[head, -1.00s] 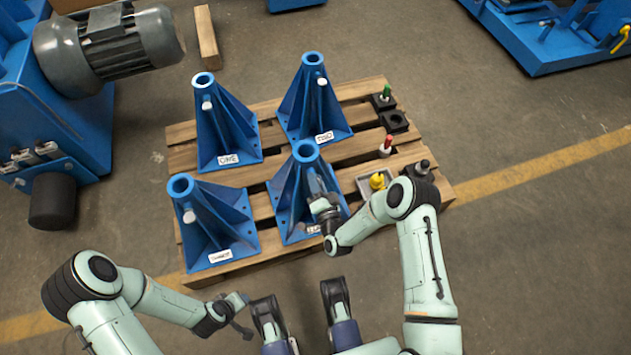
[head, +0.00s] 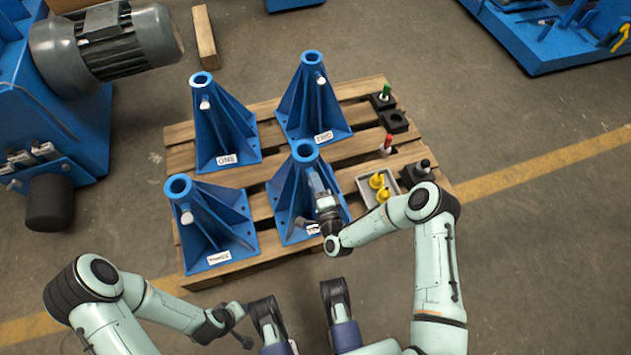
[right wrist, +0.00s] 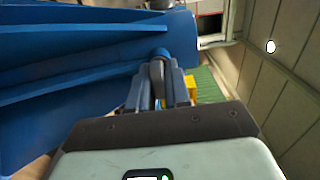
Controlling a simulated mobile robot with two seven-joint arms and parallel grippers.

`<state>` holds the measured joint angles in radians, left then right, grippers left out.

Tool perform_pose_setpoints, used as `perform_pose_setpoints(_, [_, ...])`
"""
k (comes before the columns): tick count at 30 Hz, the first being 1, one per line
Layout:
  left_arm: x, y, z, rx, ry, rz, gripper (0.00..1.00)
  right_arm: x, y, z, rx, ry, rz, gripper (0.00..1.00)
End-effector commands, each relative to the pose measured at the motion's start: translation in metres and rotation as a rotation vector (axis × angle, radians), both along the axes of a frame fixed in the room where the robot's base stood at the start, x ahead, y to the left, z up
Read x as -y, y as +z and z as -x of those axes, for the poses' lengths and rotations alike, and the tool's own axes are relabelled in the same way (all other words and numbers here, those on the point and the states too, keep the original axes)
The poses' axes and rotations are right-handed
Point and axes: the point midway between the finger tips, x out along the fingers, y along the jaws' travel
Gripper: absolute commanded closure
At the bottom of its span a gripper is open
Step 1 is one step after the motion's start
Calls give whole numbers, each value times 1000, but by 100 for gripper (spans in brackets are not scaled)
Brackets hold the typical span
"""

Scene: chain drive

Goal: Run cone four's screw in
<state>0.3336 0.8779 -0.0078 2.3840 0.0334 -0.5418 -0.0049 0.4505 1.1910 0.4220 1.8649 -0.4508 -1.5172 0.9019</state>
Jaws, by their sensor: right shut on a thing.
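Cone four (head: 284,190) is the blue ribbed cone at the front right of the pallet. Its label is mostly hidden by my right gripper. My right gripper (head: 318,185) is at the cone's right side, its fingers pointing up along the slope. In the right wrist view the fingers (right wrist: 160,88) are shut on a small greyish round end, which I take to be cone four's screw (right wrist: 157,70), beside the blue cone wall. The screw's shaft is hidden. My left gripper (head: 240,323) is low in front of the pallet, fingers apart, empty.
Cones one (head: 222,130), two (head: 315,105) and three (head: 212,225) stand on the wooden pallet (head: 265,265), each with a pale screw end. Right of cone four are a grey tray (head: 364,190) with yellow pieces, and black blocks (head: 393,121) with coloured pegs.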

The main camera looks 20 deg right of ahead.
Motion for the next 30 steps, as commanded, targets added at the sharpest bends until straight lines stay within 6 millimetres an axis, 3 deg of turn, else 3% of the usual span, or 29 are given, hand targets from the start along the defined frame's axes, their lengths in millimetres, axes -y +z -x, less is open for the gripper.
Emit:
perform_pose_setpoints(13, [0, 0, 1, -2, 0, 0, 57, -2, -3, 3, -10, 6, -15, 100])
perform_pose_setpoints(14, [0, 0, 1, -2, 0, 0, 57, -2, -3, 3, -10, 6, -15, 79])
perform_pose_setpoints(15, [0, 0, 1, -2, 0, 0, 57, -2, -3, 3, -10, 6, -15, 66])
perform_pose_setpoints(16, [0, 0, 1, -2, 0, 0, 57, -2, -3, 3, -9, 5, -15, 62])
perform_pose_setpoints(25, [0, 0, 0, 0, 0, 0, 57, -1, -1, 3, -5, 2, -12, 62])
perform_pose_setpoints(30, [1, 10, -9, 29, -2, -1, 57, 0, -1, 20, -7, 3, -12, 62])
